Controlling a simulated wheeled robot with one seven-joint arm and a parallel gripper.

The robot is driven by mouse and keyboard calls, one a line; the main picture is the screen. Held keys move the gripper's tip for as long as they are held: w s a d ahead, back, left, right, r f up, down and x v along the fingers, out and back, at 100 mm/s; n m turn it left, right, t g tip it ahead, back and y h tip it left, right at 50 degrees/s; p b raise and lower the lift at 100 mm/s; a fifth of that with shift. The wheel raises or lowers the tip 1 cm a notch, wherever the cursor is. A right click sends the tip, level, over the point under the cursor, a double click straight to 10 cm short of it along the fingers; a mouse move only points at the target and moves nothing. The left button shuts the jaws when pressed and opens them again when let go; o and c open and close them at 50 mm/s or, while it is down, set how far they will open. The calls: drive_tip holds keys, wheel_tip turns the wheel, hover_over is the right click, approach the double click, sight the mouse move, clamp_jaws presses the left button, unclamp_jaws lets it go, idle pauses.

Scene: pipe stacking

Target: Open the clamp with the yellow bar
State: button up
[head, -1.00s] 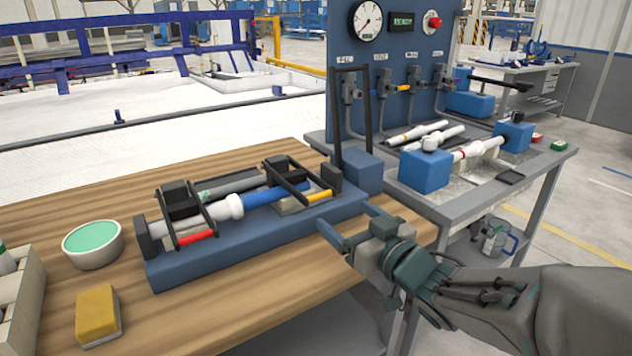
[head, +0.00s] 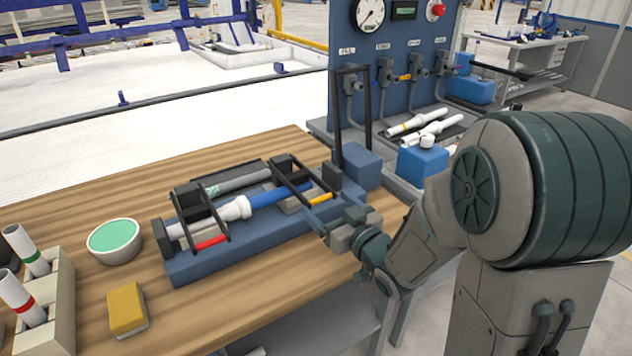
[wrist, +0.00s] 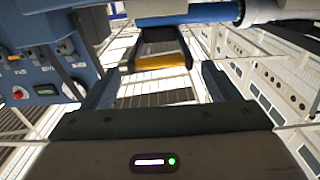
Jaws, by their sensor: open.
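The clamp with the yellow bar (head: 320,200) is at the right end of the blue fixture (head: 228,255), its black frame (head: 291,172) lying over the blue pipe (head: 282,192). The yellow bar is at its front, low edge. My gripper (head: 325,210) is open and empty, just in front of the bar. In the wrist view the yellow bar (wrist: 160,61) appears ahead, in the gap between the two fingers (wrist: 160,85); I cannot tell whether they touch it. The clamp with the red bar (head: 210,242) is at the left end, also over the pipe.
A blue block with a tall black frame (head: 358,167) stands just behind the fixture's right end. A green-filled bowl (head: 115,240), a yellow sponge (head: 127,308) and a pipe holder (head: 60,300) are at left. Bare wood lies in front of the fixture.

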sight(322, 200)
drive_tip(key=x, duration=0.5)
drive_tip(key=shift+w+a, duration=0.2)
drive_tip(key=shift+w, duration=0.1)
